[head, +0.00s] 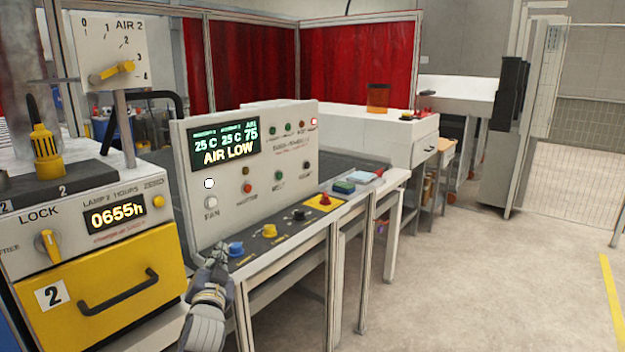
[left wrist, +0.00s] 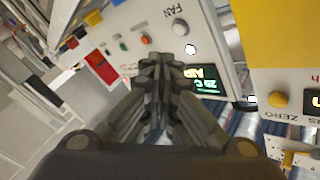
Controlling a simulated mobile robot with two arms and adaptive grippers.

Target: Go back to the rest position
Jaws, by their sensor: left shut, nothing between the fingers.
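My left gripper (head: 216,262) is in front of the control panel (head: 300,160), close to its lower left corner, near the blue knob (head: 235,249). Its fingers are together and hold nothing. In the left wrist view the closed fingers (left wrist: 162,62) point toward the panel face, below the FAN button (left wrist: 181,27) in that picture. I cannot tell whether the fingertips touch the panel. The panel display (head: 225,146) reads "AIR LOW". My right gripper is not in view.
A yellow drawer (head: 110,290) with a black handle and the lamp unit stand at the left. A yellow knob (head: 270,231), a black knob and a red knob line the panel's ledge. Open floor (head: 480,270) lies to the right.

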